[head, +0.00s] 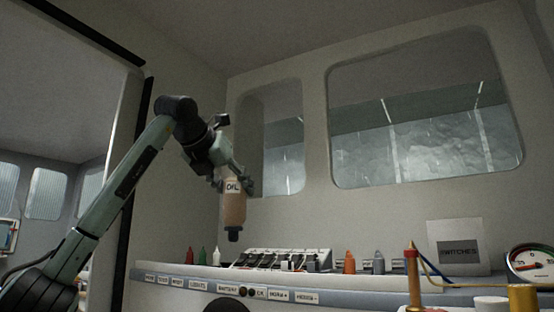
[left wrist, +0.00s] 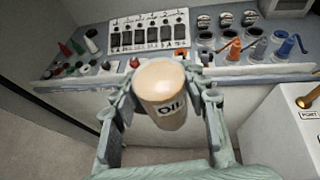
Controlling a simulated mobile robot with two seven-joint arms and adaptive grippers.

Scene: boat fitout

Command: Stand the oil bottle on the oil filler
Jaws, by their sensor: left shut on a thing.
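The oil bottle (head: 234,208) is tan with a white "OIL" label and a black cap pointing down. My left gripper (head: 233,183) is shut on it near its upper end and holds it in the air in front of the console. In the left wrist view the bottle (left wrist: 165,88) shows its pale round end between the two fingers of the left gripper (left wrist: 167,100). I cannot make out an oil filler for certain in either view. My right gripper is not in view.
A white box (left wrist: 285,125) with a brass fitting and a "PORT" label stands at right. A red-and-brass post (head: 413,275) and a gauge (head: 530,262) are at the head view's right.

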